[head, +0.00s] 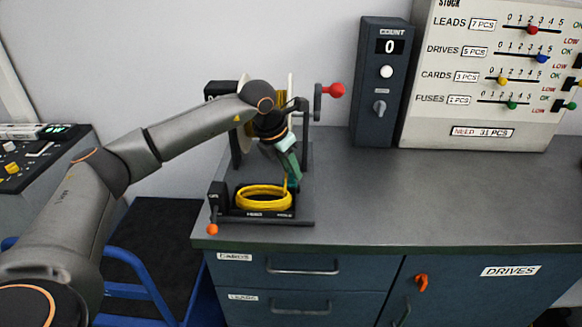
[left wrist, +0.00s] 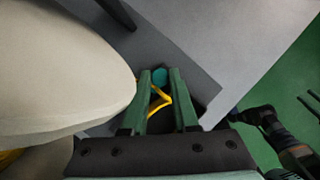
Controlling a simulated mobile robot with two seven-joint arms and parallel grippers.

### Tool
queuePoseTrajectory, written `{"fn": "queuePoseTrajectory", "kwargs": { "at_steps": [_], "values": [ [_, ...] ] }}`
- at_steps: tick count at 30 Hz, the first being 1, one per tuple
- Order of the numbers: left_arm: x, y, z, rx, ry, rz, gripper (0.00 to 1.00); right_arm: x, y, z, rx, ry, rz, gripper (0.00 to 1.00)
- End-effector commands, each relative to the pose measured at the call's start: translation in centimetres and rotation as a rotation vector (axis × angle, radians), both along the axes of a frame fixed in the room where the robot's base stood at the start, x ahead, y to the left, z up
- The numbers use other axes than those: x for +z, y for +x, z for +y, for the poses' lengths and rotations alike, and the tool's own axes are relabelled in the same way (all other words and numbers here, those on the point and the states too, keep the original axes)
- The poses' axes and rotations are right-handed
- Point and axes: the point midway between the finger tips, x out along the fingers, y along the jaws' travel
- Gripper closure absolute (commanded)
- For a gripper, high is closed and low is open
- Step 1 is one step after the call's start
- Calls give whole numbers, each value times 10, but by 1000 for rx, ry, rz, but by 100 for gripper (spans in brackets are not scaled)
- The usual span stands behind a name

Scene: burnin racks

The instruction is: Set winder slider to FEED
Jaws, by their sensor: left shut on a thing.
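The winder (head: 305,205) stands on the bench, with a pale reel (head: 243,125) at its back and a red-knobbed crank (head: 337,90) at its right. An orange knob (head: 212,229) sits at the front left corner of its base, beside a small black labelled block (head: 216,197). A yellow wire coil (head: 262,206) lies in the base. My left gripper (head: 291,184) points down at the coil's right end. In the left wrist view its fingers (left wrist: 163,100) have a yellow strand (left wrist: 158,103) between them, with a teal piece near the tips.
A dark count box (head: 381,80) and a stock board (head: 484,75) with several sliders stand at the back right. The bench top (head: 440,200) right of the winder is clear. A control console (head: 40,160) and blue rails (head: 135,270) are at left.

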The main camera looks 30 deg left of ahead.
Motion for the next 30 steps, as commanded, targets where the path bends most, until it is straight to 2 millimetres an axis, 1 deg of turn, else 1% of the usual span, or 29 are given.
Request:
{"fn": "queuePoseTrajectory", "kwargs": {
  "at_steps": [9, 17, 18, 25, 30],
  "values": [
    [-1, -19, 31, 3, 1, 1, 100, -5, 0, 0, 0, 0, 0, 50],
    [0, -19, 32, 0, 0, -1, 100, -5, 0, 0, 0, 0, 0, 50],
    [0, -19, 31, 0, 0, -1, 69, -5, 0, 0, 0, 0, 0, 50],
    [0, -19, 31, 0, 0, -1, 43, -5, 0, 0, 0, 0, 0, 50],
    [0, -19, 31, 0, 0, -1, 43, -5, 0, 0, 0, 0, 0, 50]
  ]
}}
